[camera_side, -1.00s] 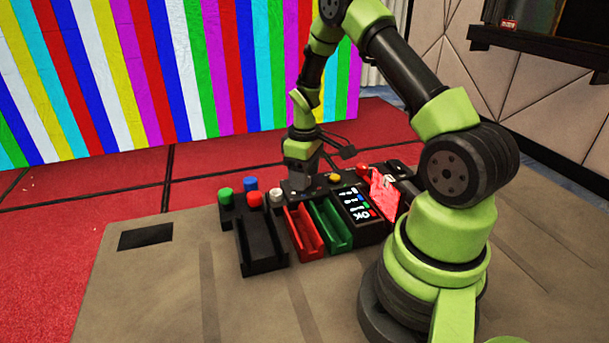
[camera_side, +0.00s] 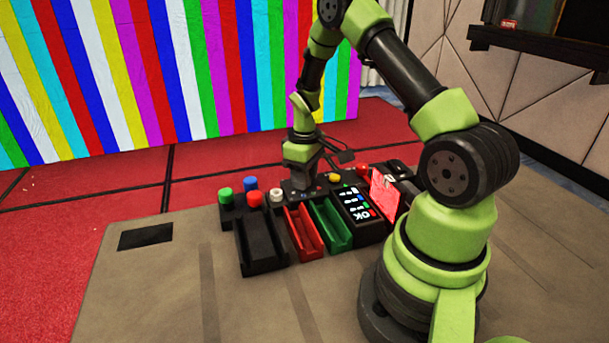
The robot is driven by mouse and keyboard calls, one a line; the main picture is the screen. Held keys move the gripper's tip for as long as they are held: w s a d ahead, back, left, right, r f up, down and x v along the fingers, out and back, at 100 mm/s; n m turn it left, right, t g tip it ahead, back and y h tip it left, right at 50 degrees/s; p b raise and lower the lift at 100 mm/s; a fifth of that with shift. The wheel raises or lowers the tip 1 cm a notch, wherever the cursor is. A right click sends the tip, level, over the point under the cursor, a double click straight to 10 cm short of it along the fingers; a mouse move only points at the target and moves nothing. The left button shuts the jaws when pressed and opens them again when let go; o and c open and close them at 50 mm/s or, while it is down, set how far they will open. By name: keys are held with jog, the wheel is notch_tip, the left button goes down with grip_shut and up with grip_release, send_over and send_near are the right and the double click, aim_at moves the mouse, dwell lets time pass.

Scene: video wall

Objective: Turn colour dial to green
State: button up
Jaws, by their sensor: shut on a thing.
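My gripper (camera_side: 303,181) points down at the black control panel on the table, just right of the white knob (camera_side: 276,195). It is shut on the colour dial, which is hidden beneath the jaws. The dial's pointer and the colour it is set to cannot be made out. Small marks show on the panel in front of the jaws, too small to read.
Green (camera_side: 226,195), blue (camera_side: 250,184) and red (camera_side: 255,198) buttons stand left. Black (camera_side: 263,262), red (camera_side: 306,247) and green (camera_side: 334,237) trays lie in front. A keypad (camera_side: 359,205), yellow button (camera_side: 335,177) and red screen (camera_side: 383,193) stand right.

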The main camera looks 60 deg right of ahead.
jog(key=m, duration=0.6)
jog(key=shift+m, duration=0.4)
dwell(0.4)
jog(key=o, duration=0.9)
jog(key=shift+r, duration=0.15)
notch_tip(320, 180, up, 10)
jog(key=shift+f, duration=0.15)
